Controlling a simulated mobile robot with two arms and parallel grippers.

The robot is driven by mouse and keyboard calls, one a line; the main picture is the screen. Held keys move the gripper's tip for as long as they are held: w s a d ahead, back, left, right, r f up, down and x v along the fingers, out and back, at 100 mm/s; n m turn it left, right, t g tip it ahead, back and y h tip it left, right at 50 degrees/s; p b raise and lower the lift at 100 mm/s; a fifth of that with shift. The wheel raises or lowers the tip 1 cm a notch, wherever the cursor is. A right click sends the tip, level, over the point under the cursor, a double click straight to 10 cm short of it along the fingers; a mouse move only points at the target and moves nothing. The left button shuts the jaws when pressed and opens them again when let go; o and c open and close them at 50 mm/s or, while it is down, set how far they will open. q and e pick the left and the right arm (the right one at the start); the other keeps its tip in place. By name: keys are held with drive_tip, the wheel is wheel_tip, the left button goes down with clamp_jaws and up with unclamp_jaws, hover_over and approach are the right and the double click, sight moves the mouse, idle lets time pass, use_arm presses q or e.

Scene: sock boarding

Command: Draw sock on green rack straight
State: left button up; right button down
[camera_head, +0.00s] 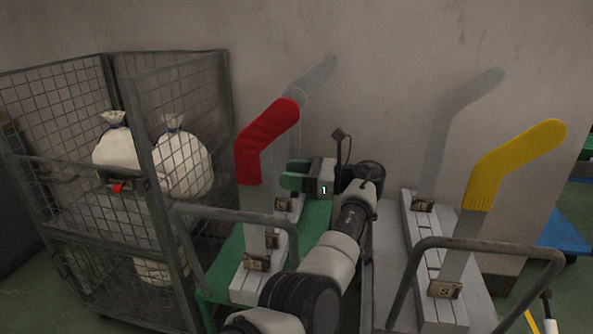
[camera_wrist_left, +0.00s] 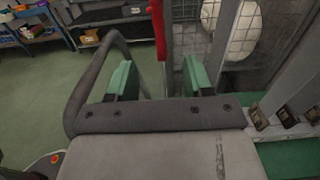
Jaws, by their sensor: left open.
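A red sock (camera_head: 265,138) sits on the upper part of an upright, bent pale board (camera_head: 258,203) on the green rack (camera_head: 222,268). Its toe points up and right, and its cuff hangs partway down the board. My left gripper (camera_head: 291,178) is open, with green fingers pointing left, just right of and below the sock. In the left wrist view, the gripper (camera_wrist_left: 158,78) has its fingers apart, and the red sock (camera_wrist_left: 157,30) shows beyond the gap between them. I cannot tell how far apart they are in depth. My right gripper is not in view.
A wire cage cart (camera_head: 178,62) with white sacks (camera_head: 186,165) stands at left. A yellow sock (camera_head: 510,155) is on a board on a grey rack (camera_head: 478,312) at right. Metal handle bars (camera_head: 490,245) rise at the rack fronts. A wall stands close behind.

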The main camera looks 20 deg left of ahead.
sight(261, 171)
use_arm(q)
drive_tip(key=x, duration=0.3)
drive_tip(key=shift+a, duration=0.25)
drive_tip(key=shift+s+a+f, duration=0.1)
drive_tip(key=shift+s+a, duration=0.05)
drive_tip(key=shift+a, duration=0.25)
drive_tip(key=shift+b+x, duration=0.3)
drive_tip(key=shift+x, duration=0.55)
drive_tip(key=shift+b+x, duration=0.3)
drive_tip(key=shift+x, duration=0.8)
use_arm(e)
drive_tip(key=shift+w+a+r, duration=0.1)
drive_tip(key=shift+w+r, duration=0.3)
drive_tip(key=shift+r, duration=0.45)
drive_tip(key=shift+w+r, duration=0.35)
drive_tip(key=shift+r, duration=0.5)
use_arm(q)
drive_tip(key=c, duration=0.9)
